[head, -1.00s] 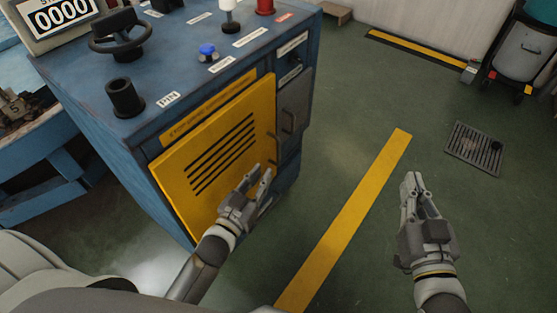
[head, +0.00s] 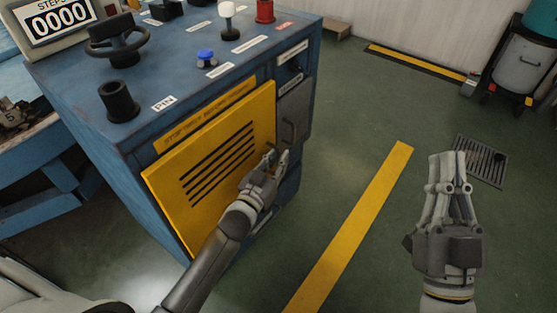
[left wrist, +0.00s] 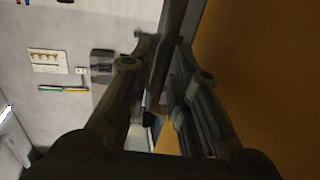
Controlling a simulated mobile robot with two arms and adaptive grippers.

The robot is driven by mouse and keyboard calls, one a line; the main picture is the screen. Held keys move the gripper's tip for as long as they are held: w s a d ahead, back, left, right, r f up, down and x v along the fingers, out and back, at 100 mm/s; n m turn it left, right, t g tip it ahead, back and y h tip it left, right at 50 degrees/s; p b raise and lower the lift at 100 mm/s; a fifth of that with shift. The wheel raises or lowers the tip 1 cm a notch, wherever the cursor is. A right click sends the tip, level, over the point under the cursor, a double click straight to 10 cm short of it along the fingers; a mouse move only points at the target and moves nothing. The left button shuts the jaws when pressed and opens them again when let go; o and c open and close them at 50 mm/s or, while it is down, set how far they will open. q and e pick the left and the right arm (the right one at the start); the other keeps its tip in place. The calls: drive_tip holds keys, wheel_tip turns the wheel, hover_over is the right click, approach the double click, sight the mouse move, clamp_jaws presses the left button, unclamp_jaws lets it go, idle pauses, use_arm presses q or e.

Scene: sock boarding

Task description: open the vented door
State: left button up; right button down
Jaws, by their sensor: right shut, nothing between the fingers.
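The yellow vented door (head: 185,215) with dark slots fills the front of a blue cabinet (head: 75,95) in the head view. My left gripper (head: 277,158) is at the door's right edge, where it hides the door handle. In the left wrist view a dark upright bar (left wrist: 167,60), seemingly that handle, runs between my left fingers. Whether both fingers press on it I cannot tell. The door's face (left wrist: 270,70) fills the right of that view. My right gripper (head: 450,170) is shut and empty, held above the floor at the right.
A grey panel with its own handle (head: 289,131) is just right of the door. The cabinet top carries a black wheel (head: 115,40), a blue knob (head: 206,56) and a black cup-like holder (head: 118,100). Open green floor with a yellow stripe (head: 360,220) lies to the right.

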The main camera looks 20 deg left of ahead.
use_arm(q)
drive_tip(key=shift+w, duration=0.35)
use_arm(e)
drive_tip(key=shift+s+r+t, duration=0.25)
drive_tip(key=shift+r+t, duration=0.05)
drive_tip(key=shift+r, duration=0.05)
use_arm(q)
clamp_jaws()
